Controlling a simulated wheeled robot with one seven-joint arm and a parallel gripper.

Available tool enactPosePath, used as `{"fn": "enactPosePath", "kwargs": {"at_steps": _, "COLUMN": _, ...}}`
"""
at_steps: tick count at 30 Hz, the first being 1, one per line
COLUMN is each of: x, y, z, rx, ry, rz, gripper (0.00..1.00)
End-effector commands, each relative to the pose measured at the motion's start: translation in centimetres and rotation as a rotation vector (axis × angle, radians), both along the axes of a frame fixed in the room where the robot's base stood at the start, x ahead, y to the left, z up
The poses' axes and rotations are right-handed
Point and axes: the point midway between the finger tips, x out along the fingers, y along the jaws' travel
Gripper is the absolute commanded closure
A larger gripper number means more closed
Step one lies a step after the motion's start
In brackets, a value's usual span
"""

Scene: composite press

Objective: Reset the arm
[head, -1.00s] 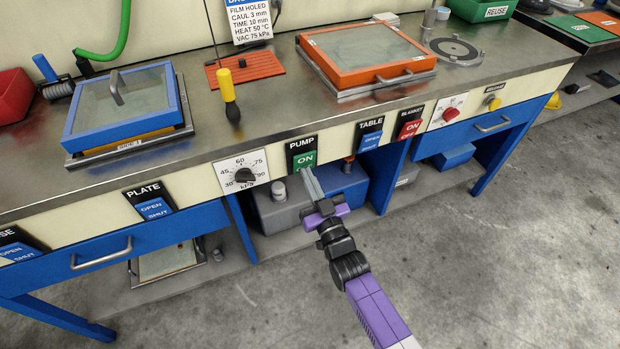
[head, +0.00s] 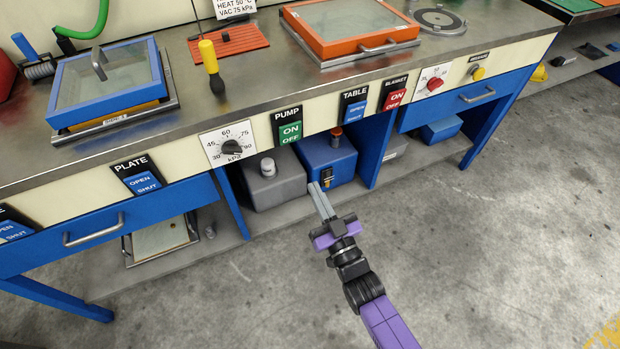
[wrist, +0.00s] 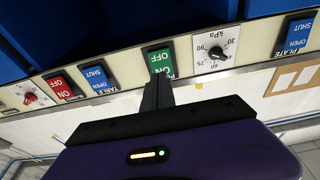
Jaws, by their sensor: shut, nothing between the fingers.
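My gripper (head: 317,188) is shut and empty, its grey fingers together. In the head view it hangs in front of the bench, below the front panel, with the fingertips over the blue unit on the lower shelf. In the wrist view the shut fingers (wrist: 157,95) point toward the green pump switch (wrist: 160,60). The pump switch (head: 290,132), marked ON and OFF, is uncovered in the head view, with the fingers clear below it.
The panel also holds a kPa dial (head: 229,148), the blue plate switch (head: 142,182), the blue table switch (head: 355,110) and the red blanket switch (head: 395,98). A grey pump unit (head: 272,183) and a blue unit (head: 325,160) stand below. The floor in front is clear.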

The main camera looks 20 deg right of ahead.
Motion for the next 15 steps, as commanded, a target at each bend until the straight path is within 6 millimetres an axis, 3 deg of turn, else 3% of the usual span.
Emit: {"fn": "enactPosePath", "kwargs": {"at_steps": 15, "x": -0.67, "y": -0.02, "z": -0.12, "rx": -0.001, "ry": 0.000, "rz": 0.000, "gripper": 1.00}}
